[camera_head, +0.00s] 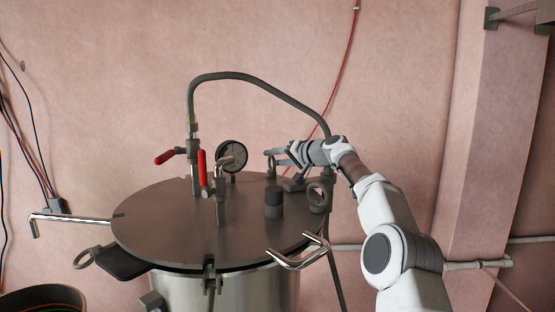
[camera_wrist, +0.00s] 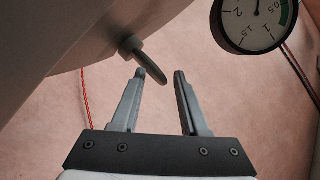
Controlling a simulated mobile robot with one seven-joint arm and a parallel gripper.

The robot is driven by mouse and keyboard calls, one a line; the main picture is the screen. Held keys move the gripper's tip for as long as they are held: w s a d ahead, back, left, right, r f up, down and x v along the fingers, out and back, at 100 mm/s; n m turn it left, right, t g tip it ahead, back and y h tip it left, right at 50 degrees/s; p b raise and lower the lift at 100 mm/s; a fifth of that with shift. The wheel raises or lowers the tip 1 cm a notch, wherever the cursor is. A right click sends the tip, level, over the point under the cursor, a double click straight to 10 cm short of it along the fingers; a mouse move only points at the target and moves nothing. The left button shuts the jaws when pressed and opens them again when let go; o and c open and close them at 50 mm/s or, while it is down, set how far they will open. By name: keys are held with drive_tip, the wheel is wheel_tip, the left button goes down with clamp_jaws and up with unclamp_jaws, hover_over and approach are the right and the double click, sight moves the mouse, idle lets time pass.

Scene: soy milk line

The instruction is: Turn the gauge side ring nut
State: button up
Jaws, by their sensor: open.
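The gauge side ring nut (camera_wrist: 150,65) shows nearly edge-on in the wrist view, a grey ring on a short round stem at the lid's edge. My gripper (camera_wrist: 160,74) is open, and the ring's lower end reaches towards the gap between the fingertips. I cannot tell whether a finger touches it. In the head view my gripper (camera_head: 275,157) is over the back right of the lid, right of the pressure gauge (camera_head: 232,156). The gauge's dial also shows at the upper right of the wrist view (camera_wrist: 252,20). The ring nut is partly hidden by my gripper in the head view.
The round steel lid (camera_head: 165,225) carries red-handled valves (camera_head: 203,168) and a dark cylindrical knob (camera_head: 273,203). A braided hose (camera_head: 255,82) arches over the back. A bent handle (camera_head: 300,255) sticks out in front.

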drive_tip(key=shift+d, duration=0.1)
drive_tip(key=shift+s+d+b, duration=0.2)
drive_tip(key=shift+b, duration=0.15)
drive_tip(key=b+v, duration=0.7)
drive_tip(key=v, duration=0.9)
drive_tip(key=shift+s+d, duration=0.2)
drive_tip(key=shift+s, duration=0.1)
drive_tip(key=shift+r, duration=0.15)
